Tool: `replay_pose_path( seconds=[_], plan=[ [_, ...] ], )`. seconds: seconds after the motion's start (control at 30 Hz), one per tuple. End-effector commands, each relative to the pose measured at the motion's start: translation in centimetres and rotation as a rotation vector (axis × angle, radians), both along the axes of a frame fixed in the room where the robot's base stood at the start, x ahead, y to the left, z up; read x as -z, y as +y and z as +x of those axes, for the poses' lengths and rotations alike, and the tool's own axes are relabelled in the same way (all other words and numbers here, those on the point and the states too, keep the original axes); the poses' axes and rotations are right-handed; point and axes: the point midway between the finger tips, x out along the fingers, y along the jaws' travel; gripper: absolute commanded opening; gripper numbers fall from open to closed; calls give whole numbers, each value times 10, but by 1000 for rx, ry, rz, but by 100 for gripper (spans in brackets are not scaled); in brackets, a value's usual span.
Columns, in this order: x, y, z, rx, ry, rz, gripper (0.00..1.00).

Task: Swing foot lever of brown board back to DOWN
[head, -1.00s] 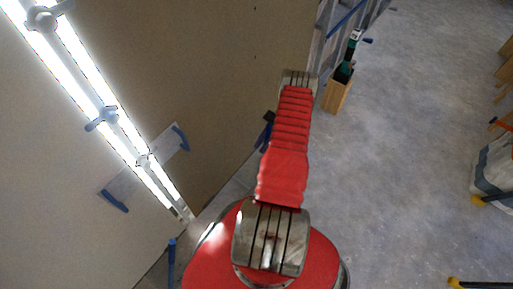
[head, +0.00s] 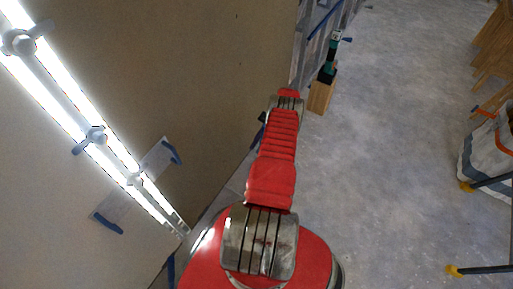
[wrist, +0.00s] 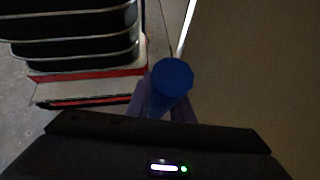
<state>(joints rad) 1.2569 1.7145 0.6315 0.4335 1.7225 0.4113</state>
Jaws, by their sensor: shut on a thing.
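The brown board (head: 215,85) stands upright on the left in the head view, and its face also fills the right of the wrist view (wrist: 255,85). The blue round-ended foot lever (wrist: 172,78) is in the middle of the wrist view, close to the board's bottom edge. My gripper (wrist: 165,108) is shut on the blue lever, with a finger on either side. In the head view my red arm reaches forward along the board's foot and hides the lever and most of the gripper. Whether the lever is up or down cannot be told.
A wooden block with a green and black tool (head: 320,95) stands beyond my arm. A white sack (head: 485,155) and yellow-footed legs are at the right. The concrete floor (head: 400,150) between is clear.

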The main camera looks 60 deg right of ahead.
Motion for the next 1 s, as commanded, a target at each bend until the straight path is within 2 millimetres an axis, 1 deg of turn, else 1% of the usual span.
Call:
replay_pose_path(
  seconds=[0.03, 0.2, 0.23, 0.47, 0.77, 1.0],
  plan=[
    [1, 1, 4, 3, -5, -2, 0],
    [1, 0, 3, 7, -5, -3, 0],
    [1, -1, 2, 7, -5, -3, 22],
    [1, -2, -1, 10, -3, -1, 38],
    [0, -2, -2, 10, -3, -1, 39],
    [-10, -3, -3, 11, -3, 0, 39]
  ],
)
